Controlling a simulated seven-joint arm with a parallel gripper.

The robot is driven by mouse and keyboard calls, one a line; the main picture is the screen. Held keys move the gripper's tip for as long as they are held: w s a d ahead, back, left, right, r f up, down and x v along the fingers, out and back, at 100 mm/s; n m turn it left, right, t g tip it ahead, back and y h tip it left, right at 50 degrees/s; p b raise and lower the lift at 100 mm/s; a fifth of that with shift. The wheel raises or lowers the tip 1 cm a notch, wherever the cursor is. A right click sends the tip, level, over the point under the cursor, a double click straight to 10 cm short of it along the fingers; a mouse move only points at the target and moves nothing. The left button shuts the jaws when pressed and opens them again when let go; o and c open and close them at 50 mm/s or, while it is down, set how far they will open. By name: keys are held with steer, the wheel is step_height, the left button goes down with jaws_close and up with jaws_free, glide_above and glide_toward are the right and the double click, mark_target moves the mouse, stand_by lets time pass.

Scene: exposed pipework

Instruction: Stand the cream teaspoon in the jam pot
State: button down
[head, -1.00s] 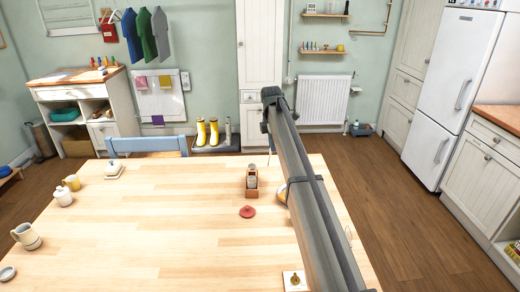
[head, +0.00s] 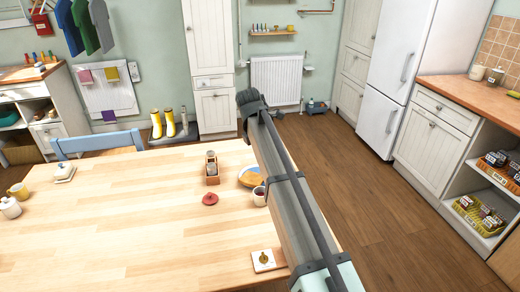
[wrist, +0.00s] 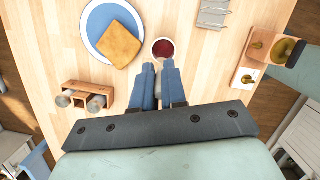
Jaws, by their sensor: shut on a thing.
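The jam pot (wrist: 164,48), a small white pot with dark red jam, stands open on the table just beyond my fingertips in the wrist view. It also shows in the head view (head: 259,196), partly covered by my arm. My gripper (wrist: 158,68) has blue fingers close together, pointing towards the pot's near rim. A pale sliver between them looks like the cream teaspoon (wrist: 158,67); most of it is hidden by the fingers. I cannot tell whether its end is over the rim. In the head view the gripper and spoon are hidden behind my arm.
A wooden caddy (head: 212,180) and a red lid (head: 210,199) are nearby. A board with a brass knob (head: 264,261) lies near the table's right edge. The left tabletop is mostly clear.

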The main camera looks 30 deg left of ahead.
steer(key=shift+s+a+f+x, duration=0.1)
steer(key=shift+s+a+x, duration=0.2)
steer(key=shift+x, duration=1.4)
steer(key=shift+s+a+f+x, duration=0.1)
steer(key=shift+s+x, duration=0.3)
steer(key=shift+x, duration=1.35)
steer(key=shift+s+a+f+x, duration=0.15)
steer(key=shift+s+x, duration=0.2)
steer(key=shift+x, duration=1.35)
steer(key=c, duration=1.1)
jaws_free()
steer(key=shift+r, duration=0.1)
steer(key=v, duration=1.3)
steer(key=shift+r, duration=0.35)
